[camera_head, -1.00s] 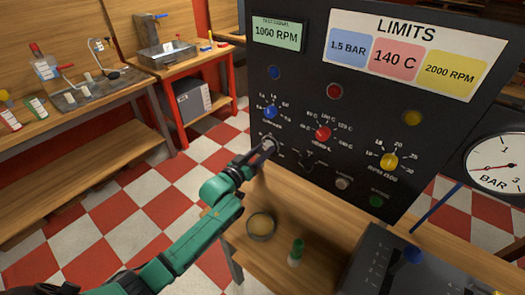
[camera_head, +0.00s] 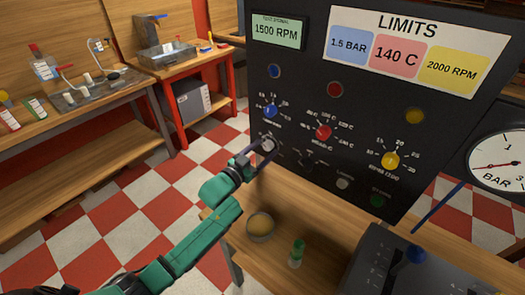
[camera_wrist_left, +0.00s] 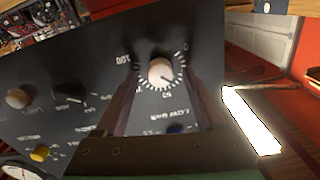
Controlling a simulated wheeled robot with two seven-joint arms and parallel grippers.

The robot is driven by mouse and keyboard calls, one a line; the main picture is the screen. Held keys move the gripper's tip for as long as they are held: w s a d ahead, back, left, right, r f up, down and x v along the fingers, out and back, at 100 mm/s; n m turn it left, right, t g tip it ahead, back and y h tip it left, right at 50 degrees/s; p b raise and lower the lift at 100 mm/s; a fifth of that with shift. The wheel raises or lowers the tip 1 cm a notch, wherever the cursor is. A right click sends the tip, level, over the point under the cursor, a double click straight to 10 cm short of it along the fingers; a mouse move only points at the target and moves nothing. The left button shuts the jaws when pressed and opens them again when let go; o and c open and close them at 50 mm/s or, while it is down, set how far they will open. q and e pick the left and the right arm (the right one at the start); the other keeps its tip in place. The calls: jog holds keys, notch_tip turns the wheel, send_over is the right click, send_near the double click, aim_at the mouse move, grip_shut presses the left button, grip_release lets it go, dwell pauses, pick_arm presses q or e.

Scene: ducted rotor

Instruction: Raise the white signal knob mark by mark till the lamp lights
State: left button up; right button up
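The white signal knob (camera_head: 268,145) is at the lower left of the dark panel (camera_head: 300,185). In the left wrist view the knob (camera_wrist_left: 160,70) sits inside a ring of scale marks. My left gripper (camera_head: 260,151) is at the knob; in the wrist view its fingers (camera_wrist_left: 163,88) stand apart on either side, with gaps to the knob. The display (camera_head: 276,31) reads 1500 RPM. The blue lamp (camera_head: 274,71), red lamp (camera_head: 335,89) and yellow lamp (camera_head: 414,116) look dim. My right gripper is not in view.
Blue (camera_head: 271,111), red (camera_head: 323,132) and yellow (camera_head: 390,161) knobs sit on the panel. The limits sign (camera_head: 404,52) gives 1.5 BAR, 140 C and 2000 RPM. A round bowl (camera_head: 260,226) and green-topped item (camera_head: 297,252) stand on the bench below. A pressure gauge (camera_head: 500,163) is at right.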

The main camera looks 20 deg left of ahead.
pick_arm(q)
jog(key=b+v, duration=0.2)
jog(key=v, duration=1.2)
jog(key=shift+s, duration=0.3)
jog(key=shift+f, duration=0.1)
